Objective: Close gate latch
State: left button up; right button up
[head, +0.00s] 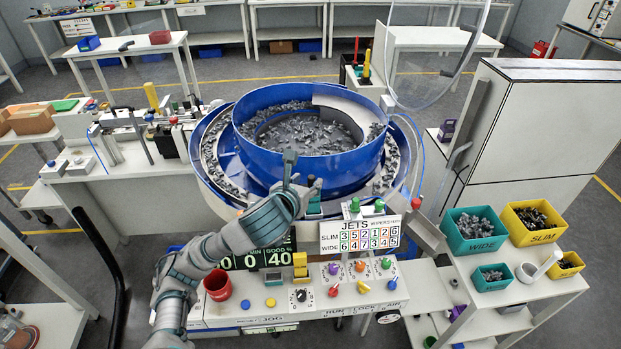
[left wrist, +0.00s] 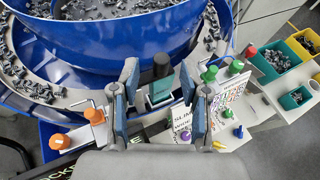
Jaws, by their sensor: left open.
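A small teal block with a black upright knob (left wrist: 161,72), which looks like the gate latch, stands at the front rim of the blue bowl. It also shows in the head view as a teal piece (head: 314,205), partly hidden by my gripper. I cannot tell its latch position. My left gripper (head: 291,172) reaches up from the lower left to the bowl's front edge. In the left wrist view, its two fingers (left wrist: 160,88) are open, one on each side of the knob. Gaps show between the knob and both fingers. My right gripper is not in view.
The blue bowl (head: 310,166) holds many grey parts. Orange (left wrist: 60,141) and green (left wrist: 209,74) knobs flank the fingers. A number board (head: 360,235) and control panel (head: 345,284) stand in front. Part bins (head: 476,245) sit at right. A clear cover (head: 432,60) is raised.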

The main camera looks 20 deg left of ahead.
pick_arm(q)
jog(key=v, duration=0.7)
jog(key=shift+s, duration=0.2)
